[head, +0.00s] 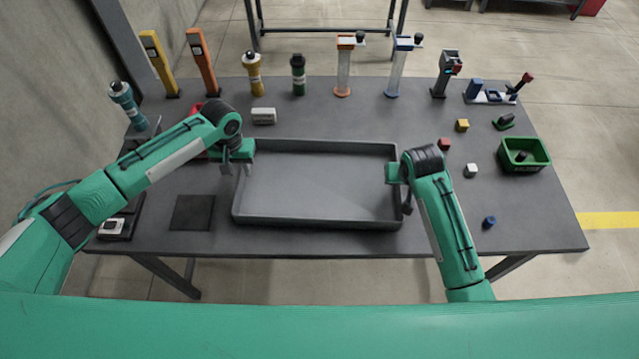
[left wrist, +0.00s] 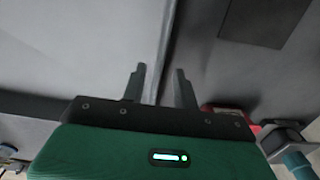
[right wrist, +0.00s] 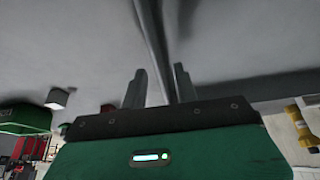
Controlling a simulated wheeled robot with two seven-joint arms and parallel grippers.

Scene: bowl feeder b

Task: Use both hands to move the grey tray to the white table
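The grey tray (head: 315,222) is a shallow rectangular box, empty, lying on a dark grey table (head: 400,240). My left gripper (head: 238,168) is at the tray's left wall. In the left wrist view its fingers (left wrist: 158,72) are apart, one on each side of the wall (left wrist: 160,40), with gaps visible. My right gripper (head: 403,192) is at the tray's right wall. In the right wrist view its fingers (right wrist: 160,72) are also apart and straddle the wall (right wrist: 152,30). I see no white table.
Several upright tools and bottles line the table's back edge, including a green bottle (head: 298,75). A white box (head: 264,116) stands behind the tray. A green bin (head: 524,155) and small cubes lie at right. A dark square (head: 192,212) lies left of the tray.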

